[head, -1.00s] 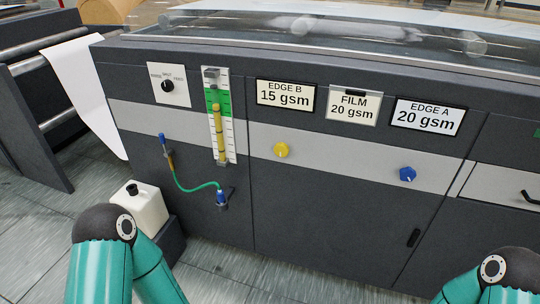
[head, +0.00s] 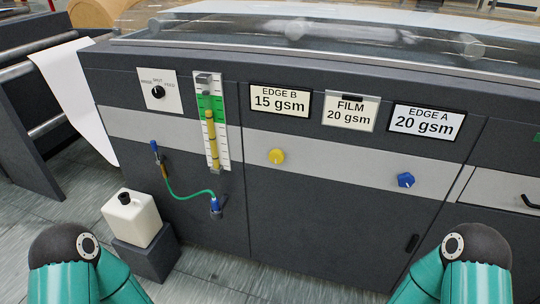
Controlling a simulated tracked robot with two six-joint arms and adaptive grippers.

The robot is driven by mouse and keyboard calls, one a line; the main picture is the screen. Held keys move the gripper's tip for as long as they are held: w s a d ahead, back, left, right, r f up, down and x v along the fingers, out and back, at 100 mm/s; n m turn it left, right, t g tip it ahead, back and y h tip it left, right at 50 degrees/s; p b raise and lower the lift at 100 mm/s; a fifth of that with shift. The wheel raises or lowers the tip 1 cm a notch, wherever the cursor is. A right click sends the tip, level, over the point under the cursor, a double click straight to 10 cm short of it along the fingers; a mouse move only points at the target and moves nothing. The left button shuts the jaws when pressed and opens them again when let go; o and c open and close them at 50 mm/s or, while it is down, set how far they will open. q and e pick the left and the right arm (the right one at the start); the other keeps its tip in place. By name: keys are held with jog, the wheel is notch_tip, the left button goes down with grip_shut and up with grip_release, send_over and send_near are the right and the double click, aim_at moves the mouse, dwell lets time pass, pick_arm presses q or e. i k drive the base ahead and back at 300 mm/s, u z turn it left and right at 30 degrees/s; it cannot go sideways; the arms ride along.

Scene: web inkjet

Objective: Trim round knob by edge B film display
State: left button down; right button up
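The EDGE B display (head: 280,100) reads 15 gsm on the dark machine front. The FILM display (head: 350,111) reads 20 gsm. The EDGE A display (head: 427,121) reads 20 gsm. A round yellow knob (head: 277,156) sits on the grey band below the EDGE B display. A blue, lobed knob (head: 405,180) sits on the band below the EDGE A display. My two teal arms show at the bottom left and bottom right, apart from the machine front. Neither gripper is in view.
A selector dial (head: 158,91) and a level gauge (head: 211,125) are on the left of the panel. A green hose (head: 188,195) hangs below them. A white jug (head: 132,218) stands on a dark block at the left. The floor before the panel's middle looks clear.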

aim_at(276, 156)
jog(key=u, duration=0.1)
jog(key=i, duration=0.9)
jog(key=z, duration=0.9)
jog(key=k, duration=1.25)
jog(key=u, duration=0.7)
jog(key=i, duration=0.95)
jog(key=u, duration=0.05)
